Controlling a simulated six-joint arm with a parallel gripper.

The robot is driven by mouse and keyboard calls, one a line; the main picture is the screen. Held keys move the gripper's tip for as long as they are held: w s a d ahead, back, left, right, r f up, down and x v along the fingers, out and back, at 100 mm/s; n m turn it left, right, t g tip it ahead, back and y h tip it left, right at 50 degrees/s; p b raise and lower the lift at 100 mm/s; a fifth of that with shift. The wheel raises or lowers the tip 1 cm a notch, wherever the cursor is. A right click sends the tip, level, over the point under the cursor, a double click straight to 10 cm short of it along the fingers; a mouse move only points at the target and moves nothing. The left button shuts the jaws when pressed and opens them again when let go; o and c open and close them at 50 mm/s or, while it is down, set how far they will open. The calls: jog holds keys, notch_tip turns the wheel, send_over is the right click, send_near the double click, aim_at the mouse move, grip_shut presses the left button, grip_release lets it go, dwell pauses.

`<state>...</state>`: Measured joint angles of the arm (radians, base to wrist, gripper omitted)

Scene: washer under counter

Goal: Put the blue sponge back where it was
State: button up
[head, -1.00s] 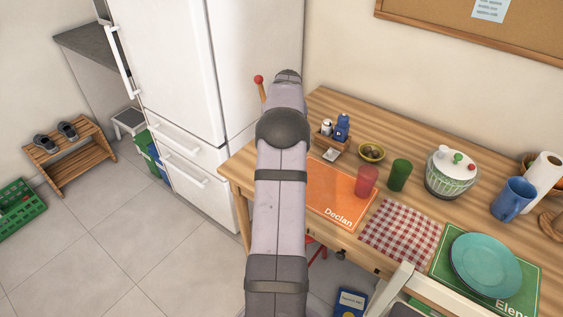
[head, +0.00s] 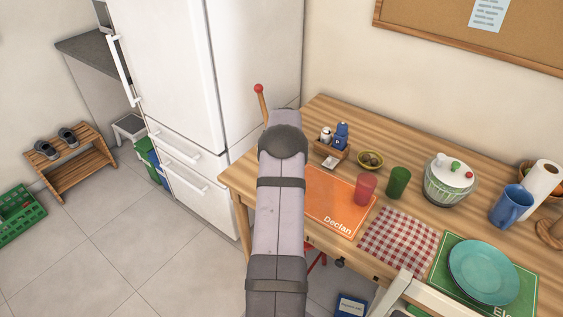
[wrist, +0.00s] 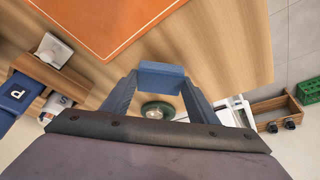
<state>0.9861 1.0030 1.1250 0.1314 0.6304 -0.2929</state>
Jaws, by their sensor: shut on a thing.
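The blue sponge (wrist: 161,69) shows in the wrist view as a plain blue block between the fingertips. My gripper (wrist: 160,80) is shut on it and holds it over the wooden table (wrist: 215,45), near a table edge. How high it is above the wood is hard to tell. In the head view my own arm hides the gripper and the sponge. A round dark green thing (wrist: 156,106) with a pale centre shows between the fingers, below the sponge, partly hidden by the gripper.
An orange placemat (head: 335,203) lies on the table, with a red cup (head: 365,189) on it. A wooden caddy (head: 333,148) with shakers and a blue bottle stands behind it. A red-tipped stick (head: 259,91) rises beside my arm. The fridge (head: 180,75) stands left of the table.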

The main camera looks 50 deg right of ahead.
jog(key=shift+f, duration=0.95)
jog(key=shift+f, duration=0.1)
jog(key=shift+f, duration=0.15)
jog(key=o, duration=0.9)
jog(key=shift+r, duration=0.3)
jog(key=b+v, duration=0.1)
jog(key=v, duration=1.1)
jog(key=shift+b, duration=0.35)
